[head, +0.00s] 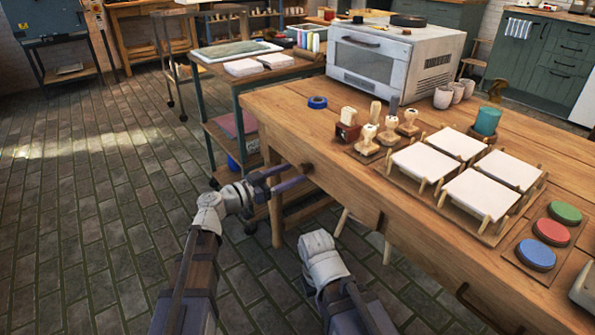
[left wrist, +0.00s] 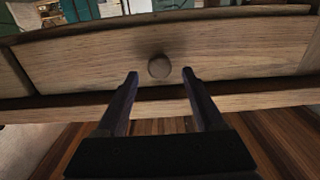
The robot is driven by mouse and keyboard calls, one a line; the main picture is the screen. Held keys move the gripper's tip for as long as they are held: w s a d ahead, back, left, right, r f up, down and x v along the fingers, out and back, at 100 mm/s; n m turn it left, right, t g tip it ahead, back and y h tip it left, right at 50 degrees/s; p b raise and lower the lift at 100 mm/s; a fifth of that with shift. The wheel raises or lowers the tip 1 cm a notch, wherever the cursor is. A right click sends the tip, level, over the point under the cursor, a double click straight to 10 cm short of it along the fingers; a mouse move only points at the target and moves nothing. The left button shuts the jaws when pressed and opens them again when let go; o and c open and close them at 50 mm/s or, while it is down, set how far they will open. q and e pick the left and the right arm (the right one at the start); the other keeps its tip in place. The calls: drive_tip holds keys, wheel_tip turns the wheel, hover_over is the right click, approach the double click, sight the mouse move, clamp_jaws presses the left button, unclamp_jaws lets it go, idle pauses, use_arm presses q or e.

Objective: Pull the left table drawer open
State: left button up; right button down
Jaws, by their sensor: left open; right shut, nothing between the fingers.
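The left drawer front (head: 340,196) is at the left end of the wooden table and looks closed. Its round wooden knob (head: 307,168) also shows in the left wrist view (left wrist: 159,67), near the middle of the drawer front (left wrist: 90,60). My left gripper (head: 295,177) is open and empty, close before the knob. In the left wrist view its fingers (left wrist: 159,74) stand either side of the knob's line, their tips just below it; I cannot tell whether they touch it. My right gripper is low in the head view, shut and empty, its fingers hard to make out.
The table (head: 275,105) carries stamps (head: 368,138), white tiles (head: 480,193), coloured discs (head: 535,256) and a small oven (head: 390,60). A green shelf cart (head: 236,100) stands behind the left end. Another handle (head: 462,290) is on the table's front, right. The floor at left is clear.

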sight(300, 170)
use_arm(q)
drive_tip(key=shift+x, duration=1.5)
clamp_jaws()
drive_tip(key=shift+s, duration=0.1)
